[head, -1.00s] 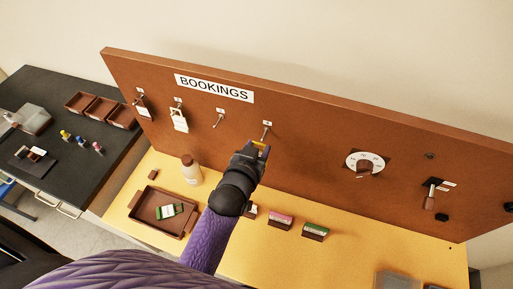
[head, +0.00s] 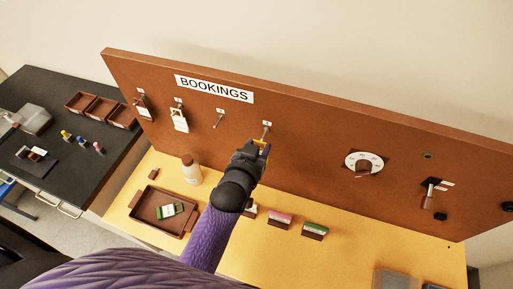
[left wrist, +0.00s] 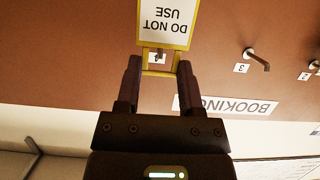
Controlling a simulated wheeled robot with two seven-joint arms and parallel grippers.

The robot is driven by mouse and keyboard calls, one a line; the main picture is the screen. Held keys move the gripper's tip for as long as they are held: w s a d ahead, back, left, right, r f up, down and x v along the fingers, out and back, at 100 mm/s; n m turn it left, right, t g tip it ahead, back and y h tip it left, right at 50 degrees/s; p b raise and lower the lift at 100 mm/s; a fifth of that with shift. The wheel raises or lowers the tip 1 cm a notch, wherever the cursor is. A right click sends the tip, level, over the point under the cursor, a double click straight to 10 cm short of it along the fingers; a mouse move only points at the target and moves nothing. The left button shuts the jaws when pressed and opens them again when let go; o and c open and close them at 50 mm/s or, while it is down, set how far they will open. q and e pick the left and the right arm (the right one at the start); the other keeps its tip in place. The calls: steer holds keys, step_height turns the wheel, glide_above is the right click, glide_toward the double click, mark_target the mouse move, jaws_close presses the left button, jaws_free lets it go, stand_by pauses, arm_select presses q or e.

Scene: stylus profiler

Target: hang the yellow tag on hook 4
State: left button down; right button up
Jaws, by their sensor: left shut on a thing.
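My left gripper (head: 258,147) is shut on the yellow tag (head: 263,146) at the board, just below hook 4 (head: 266,131). In the left wrist view, which is upside down, the tag (left wrist: 167,25) has a white face reading "DO NOT USE" and a yellow frame. The fingers (left wrist: 159,73) stand on both sides of its yellow loop. The number 4 label (left wrist: 157,58) shows through the loop opening. Whether the hook passes through the loop I cannot tell. My right gripper is not in view.
Empty hook 3 (head: 218,121) is to the left, and hooks 1 and 2 carry tags (head: 180,122). A dial (head: 364,163) is to the right. On the yellow bench below are a bottle (head: 191,170), a tray (head: 145,210) and card holders (head: 279,222).

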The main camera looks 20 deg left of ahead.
mark_target(262, 139)
arm_select(q)
steer(key=shift+w+b, duration=0.5)
steer(key=shift+w, duration=1.25)
steer(key=shift+f, duration=0.45)
steer(key=shift+c, duration=0.7)
jaws_free()
steer(key=shift+c, duration=0.5)
steer(key=p+v, duration=0.6)
steer(key=v, duration=0.2)
